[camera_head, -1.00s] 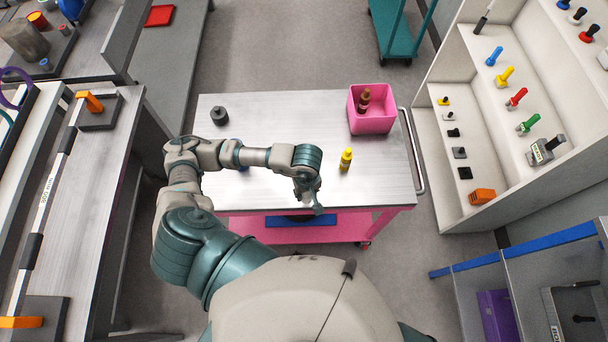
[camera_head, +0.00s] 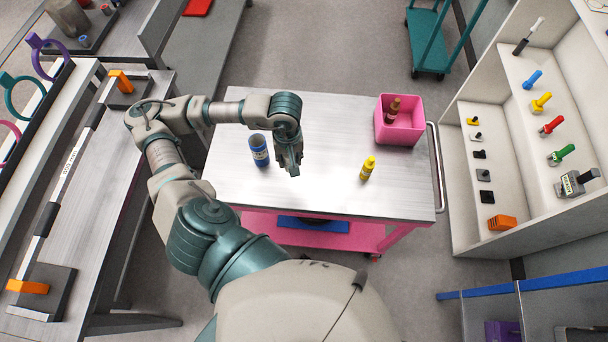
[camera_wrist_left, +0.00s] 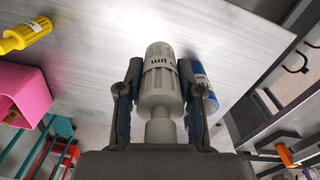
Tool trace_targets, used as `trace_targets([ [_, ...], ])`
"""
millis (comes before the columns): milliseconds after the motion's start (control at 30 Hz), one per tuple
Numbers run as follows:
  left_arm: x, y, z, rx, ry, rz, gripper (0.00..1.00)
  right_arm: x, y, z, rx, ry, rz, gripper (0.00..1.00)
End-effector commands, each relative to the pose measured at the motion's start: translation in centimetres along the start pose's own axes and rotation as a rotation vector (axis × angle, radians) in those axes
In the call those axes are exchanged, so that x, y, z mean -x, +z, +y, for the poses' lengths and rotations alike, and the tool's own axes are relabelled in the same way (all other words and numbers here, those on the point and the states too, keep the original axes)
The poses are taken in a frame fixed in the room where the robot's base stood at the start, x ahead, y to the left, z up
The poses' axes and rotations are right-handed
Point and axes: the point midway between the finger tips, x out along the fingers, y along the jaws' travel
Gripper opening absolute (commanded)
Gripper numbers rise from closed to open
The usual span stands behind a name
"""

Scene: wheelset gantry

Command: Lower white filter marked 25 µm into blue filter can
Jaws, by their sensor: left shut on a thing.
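My left gripper (camera_head: 290,166) is over the cart top, pointing down. In the left wrist view it is shut on the white filter (camera_wrist_left: 160,92), with one finger on each side. The filter is a ribbed white cylinder with a narrower neck toward my palm. Its dark marking is upside down; "µm" can be read, the number only partly. The blue filter can (camera_head: 259,150) stands upright on the cart, left of the gripper in the head view. In the wrist view the can (camera_wrist_left: 206,98) is beyond and partly behind the right finger. The filter is apart from it.
A pink bin (camera_head: 400,134) holding a brown bottle (camera_head: 392,110) is at the back right corner. Shelves (camera_head: 500,150) stand at right and a bench (camera_head: 85,205) at left.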

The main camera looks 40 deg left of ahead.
Motion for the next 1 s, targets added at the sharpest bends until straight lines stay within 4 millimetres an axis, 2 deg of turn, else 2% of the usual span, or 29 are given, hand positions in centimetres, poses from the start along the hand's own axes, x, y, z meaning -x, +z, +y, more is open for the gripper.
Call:
trace_targets([
  [200,1.4,-3.7,-2.8,0.008,-0.002,0.004,0.02,-2.0,0.3,-0.1,0.0,-0.001,-0.003,0.85],
  [567,2.2,-9.7,-7.3,0.005,-0.001,0.001,0.02,-5.8,1.4,-0.2,0.0,-0.002,-0.018,0.85],
  [633,2.3,-10.3,-7.7,0.003,-0.001,0.001,0.02,-5.5,-0.9,0.0,-0.001,0.0,0.003,0.85],
  [700,2.4,-10.8,-8.2,0.002,-0.001,0.001,0.02,-5.5,-2.1,0.0,-0.003,-0.001,0.008,0.85],
  [1000,2.6,-11.9,-9.0,0.0,-0.001,0.001,0.02,-5.1,-3.9,0.0,-0.007,-0.002,0.012,0.85],
])
